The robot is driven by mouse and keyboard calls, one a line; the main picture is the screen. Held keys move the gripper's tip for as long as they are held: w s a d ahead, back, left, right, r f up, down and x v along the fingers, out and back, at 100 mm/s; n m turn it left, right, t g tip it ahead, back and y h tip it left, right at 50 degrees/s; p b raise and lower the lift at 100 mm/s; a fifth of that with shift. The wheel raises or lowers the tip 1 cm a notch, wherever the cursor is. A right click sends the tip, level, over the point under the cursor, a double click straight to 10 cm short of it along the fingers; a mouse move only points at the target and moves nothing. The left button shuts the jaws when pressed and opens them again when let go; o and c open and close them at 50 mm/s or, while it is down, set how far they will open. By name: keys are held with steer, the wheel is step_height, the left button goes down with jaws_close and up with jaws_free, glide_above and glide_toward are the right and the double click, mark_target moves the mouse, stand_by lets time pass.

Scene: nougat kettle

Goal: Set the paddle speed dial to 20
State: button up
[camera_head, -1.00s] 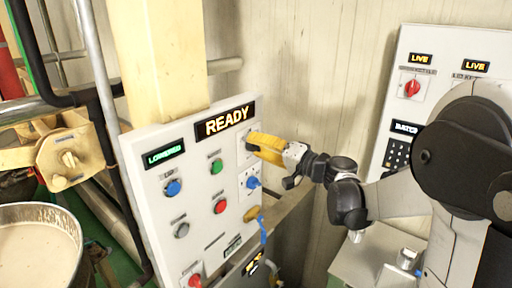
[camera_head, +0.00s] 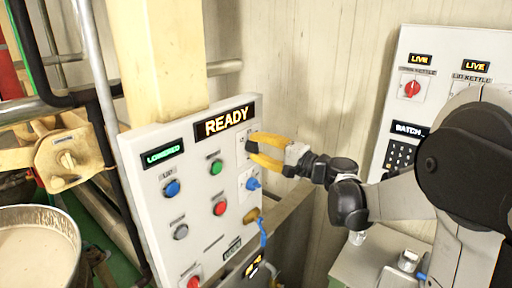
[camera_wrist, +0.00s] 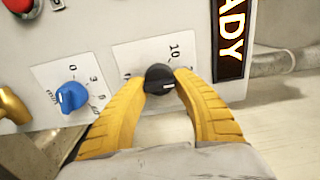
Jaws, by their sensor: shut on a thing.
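A black dial (camera_wrist: 160,78) sits on a white scale plate (camera_wrist: 128,56) with a "10" mark and other partly hidden marks. Its white pointer line faces right in the wrist view. My gripper (camera_head: 250,148) also shows at the upper right of the control panel (camera_head: 150,215) in the head view.
A blue dial (camera_wrist: 71,96) with its own scale is close beside; it also shows just below my gripper in the head view (camera_head: 252,184). A "READY" display (camera_head: 224,121), green button (camera_head: 215,167) and red button (camera_head: 220,208) are nearby. A kettle (camera_head: 40,212) stands left.

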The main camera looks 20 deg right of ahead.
steer(key=o, duration=1.2)
steer(key=v, duration=1.2)
steer(key=shift+a, duration=0.1)
